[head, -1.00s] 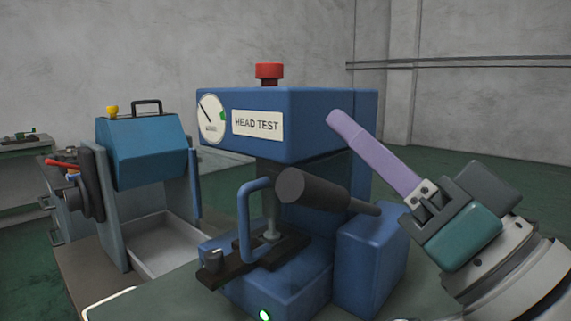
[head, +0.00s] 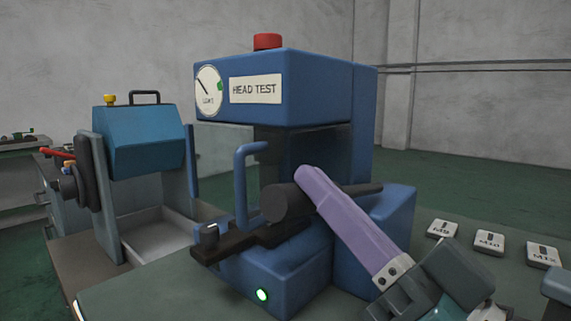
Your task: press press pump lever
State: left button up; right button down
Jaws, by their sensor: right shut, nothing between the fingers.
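The blue press (head: 275,90) labelled HEAD TEST stands on the bench, with a round gauge (head: 209,91) at its upper left and a red button (head: 267,41) on top. Its pump lever (head: 287,205) has a thick dark grip toward me and a rod running right to the blue pump block (head: 385,235). My right gripper (head: 305,175) is shut and empty. Its purple fingers cross in front of the lever, with tips beside the upper right of the grip; I cannot tell whether they touch it. My left gripper is not in view.
A blue-hooded machine (head: 143,140) with a grey tray stands at left. Small tiles marked M8 (head: 442,229), M10 (head: 489,241) and M12 (head: 543,254) lie on the bench at right. A blue handle (head: 240,195) rises in front of the press. A green lamp (head: 263,295) glows low on its front.

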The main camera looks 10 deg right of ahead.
jog(key=shift+s+a+f+b, duration=0.1)
jog(key=shift+a+f+b, duration=0.1)
jog(key=shift+f, duration=0.45)
jog(key=shift+s+a+f+b, duration=0.1)
jog(key=shift+f+b, duration=0.1)
jog(key=shift+f, duration=0.4)
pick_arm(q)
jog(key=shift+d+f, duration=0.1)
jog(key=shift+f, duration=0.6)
pick_arm(e)
jog(key=shift+s+d+f, duration=0.25)
jog(key=shift+s, duration=0.1)
pick_arm(q)
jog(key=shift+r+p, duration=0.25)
jog(key=shift+p, duration=0.1)
pick_arm(e)
jog(key=s+d, duration=0.5)
jog(key=s, duration=0.5)
jog(key=shift+s+d, duration=0.35)
jog(key=shift+s, duration=0.05)
jog(key=shift+r, duration=0.1)
